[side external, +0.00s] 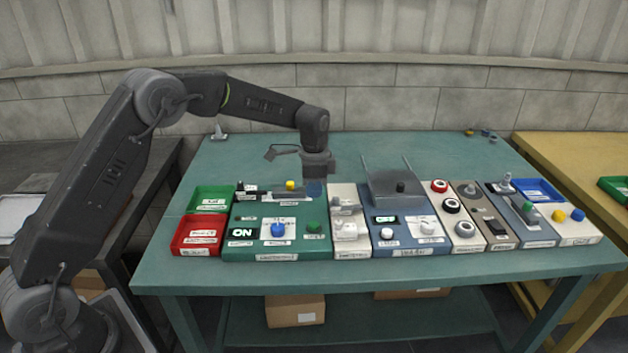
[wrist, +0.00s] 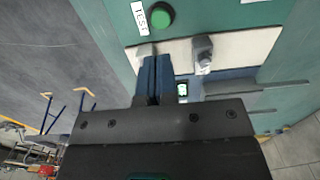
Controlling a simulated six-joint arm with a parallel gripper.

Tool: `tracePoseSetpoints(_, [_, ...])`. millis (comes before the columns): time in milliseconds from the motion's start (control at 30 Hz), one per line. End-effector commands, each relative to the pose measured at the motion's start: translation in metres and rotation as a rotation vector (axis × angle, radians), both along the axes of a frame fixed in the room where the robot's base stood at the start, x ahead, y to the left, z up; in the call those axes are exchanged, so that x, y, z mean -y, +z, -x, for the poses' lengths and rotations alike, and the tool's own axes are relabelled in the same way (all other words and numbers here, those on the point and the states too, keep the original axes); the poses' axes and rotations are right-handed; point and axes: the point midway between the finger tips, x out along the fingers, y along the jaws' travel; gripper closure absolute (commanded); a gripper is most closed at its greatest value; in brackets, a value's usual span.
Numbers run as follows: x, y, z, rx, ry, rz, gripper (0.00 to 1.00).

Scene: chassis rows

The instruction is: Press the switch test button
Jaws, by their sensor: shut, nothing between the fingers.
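A round green button (side external: 314,227) sits at the front right of the green panel (side external: 290,254) in the side external view. In the wrist view the green button (wrist: 160,15) is at the top edge, beside a white label reading TEST (wrist: 139,17). My gripper (side external: 315,188) points down over the right part of the green panel, behind the button and apart from it. Its two blue-grey fingers (wrist: 153,62) are shut together with nothing between them, and in the wrist view their tips lie over the cream panel strip, below the button in the picture.
A cream panel (side external: 349,247) with lever switches stands right of the green panel. A blue panel (side external: 405,262) with a raised cover (side external: 395,182) is beyond it. Red (side external: 200,235) and green trays sit at left. The table's front strip (side external: 400,280) is clear.

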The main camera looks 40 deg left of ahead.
Motion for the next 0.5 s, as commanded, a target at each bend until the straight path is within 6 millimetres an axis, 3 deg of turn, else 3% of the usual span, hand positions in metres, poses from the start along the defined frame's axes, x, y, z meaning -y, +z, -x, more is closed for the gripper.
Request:
tracePoseSetpoints(300, [0.000,-0.063,0.000,-0.003,0.000,0.000,1.00])
tracePoseSetpoints(500, [0.000,-0.084,0.000,0.000,0.000,0.000,1.00])
